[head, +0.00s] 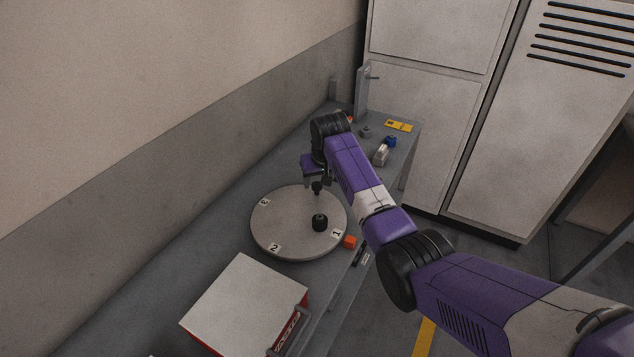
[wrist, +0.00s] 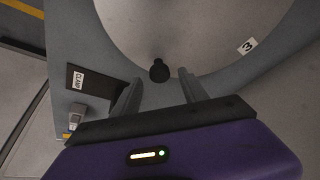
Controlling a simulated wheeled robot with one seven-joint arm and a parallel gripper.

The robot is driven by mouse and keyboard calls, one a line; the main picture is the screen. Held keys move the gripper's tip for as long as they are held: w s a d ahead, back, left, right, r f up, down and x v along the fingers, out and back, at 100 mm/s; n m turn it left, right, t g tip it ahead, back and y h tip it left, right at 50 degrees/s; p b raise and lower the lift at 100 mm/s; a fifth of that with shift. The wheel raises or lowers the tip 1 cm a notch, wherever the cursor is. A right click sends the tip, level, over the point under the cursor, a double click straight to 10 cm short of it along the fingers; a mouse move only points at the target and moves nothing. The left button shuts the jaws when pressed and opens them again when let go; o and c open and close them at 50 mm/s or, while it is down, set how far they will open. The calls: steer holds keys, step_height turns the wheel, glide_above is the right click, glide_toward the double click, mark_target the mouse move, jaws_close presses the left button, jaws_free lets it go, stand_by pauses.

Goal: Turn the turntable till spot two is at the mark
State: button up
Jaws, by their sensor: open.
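The round grey turntable (head: 285,220) lies on the bench, with number labels at its rim. Spot 2 (head: 274,247) is at the near left, spot 1 (head: 337,233) at the right, and spot 3 (head: 264,202) at the far left. A black knob (head: 320,222) stands on the disc. My gripper (head: 316,183) is open above the far rim. In the wrist view, a black peg (wrist: 159,70) appears between my fingertips (wrist: 158,80); contact is unclear. Spot 3 (wrist: 247,45) shows there too.
A white-topped box (head: 245,300) with red sides stands near the turntable. A blue-topped item (head: 384,151) and a yellow label (head: 398,125) lie at the bench's far end. The wall borders the bench's left.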

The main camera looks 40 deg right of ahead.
steer(key=shift+x, duration=1.1)
jaws_close()
stand_by(0.8)
